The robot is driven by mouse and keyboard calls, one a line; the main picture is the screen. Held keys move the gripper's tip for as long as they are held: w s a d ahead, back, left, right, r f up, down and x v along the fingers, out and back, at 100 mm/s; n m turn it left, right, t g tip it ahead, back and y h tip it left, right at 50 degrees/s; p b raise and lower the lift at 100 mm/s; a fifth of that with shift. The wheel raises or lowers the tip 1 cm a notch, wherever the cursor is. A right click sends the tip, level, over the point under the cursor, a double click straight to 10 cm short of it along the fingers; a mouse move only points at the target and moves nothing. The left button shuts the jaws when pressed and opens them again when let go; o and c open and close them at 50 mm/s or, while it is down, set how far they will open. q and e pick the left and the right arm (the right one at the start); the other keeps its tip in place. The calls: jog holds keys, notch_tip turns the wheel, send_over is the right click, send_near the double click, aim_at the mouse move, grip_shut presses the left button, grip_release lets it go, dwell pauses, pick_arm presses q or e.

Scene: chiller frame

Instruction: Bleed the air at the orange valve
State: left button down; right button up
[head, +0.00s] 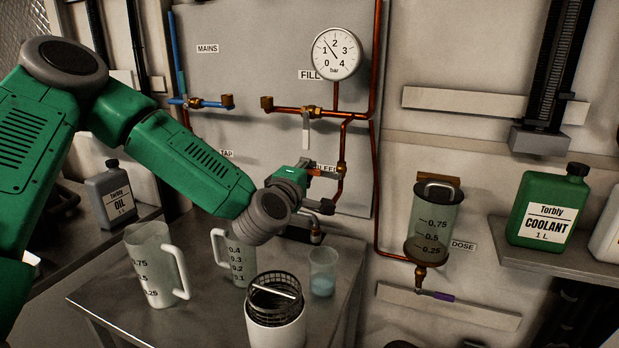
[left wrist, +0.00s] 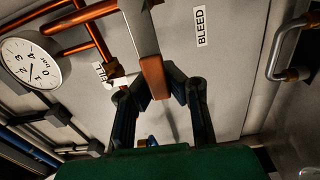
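The orange valve handle (left wrist: 153,77) shows in the left wrist view, a flat orange tip on a grey lever. It lies between the two dark fingertips of my left gripper (left wrist: 156,84), which look closed on its sides. The BLEED label (left wrist: 201,27) is on the panel beyond. In the head view my left gripper (head: 302,178) reaches the copper pipework at the BLEED label (head: 327,169), and its wrist hides much of the fingers and valve. The pressure gauge (head: 336,54) is above; its needle appears to point between 1 and 2. My right gripper is not in view.
A table (head: 205,285) below my left arm holds a large jug (head: 155,270), a smaller jug (head: 237,262), a beaker (head: 322,272) with blue liquid and a white pot (head: 275,325) with a mesh basket. The dosing vessel (head: 435,222) and coolant bottle (head: 548,205) are right.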

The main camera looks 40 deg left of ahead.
pick_arm(q)
jog(key=shift+s+d+f+n+b, duration=0.15)
jog(key=shift+f+n+b, duration=0.15)
jog(key=shift+f, duration=0.15)
jog(key=shift+s+d+f+n+b, duration=0.15)
jog(key=shift+f+n+b, duration=0.15)
jog(key=shift+f, duration=0.15)
jog(key=c, duration=1.5)
grip_release()
jog(key=shift+s+d+r, duration=0.1)
jog(key=shift+s+r, duration=0.1)
jog(key=shift+r, duration=0.15)
jog(key=shift+w, duration=0.1)
jog(key=v, duration=0.7)
jog(key=shift+s, duration=0.2)
jog(key=shift+f, duration=0.1)
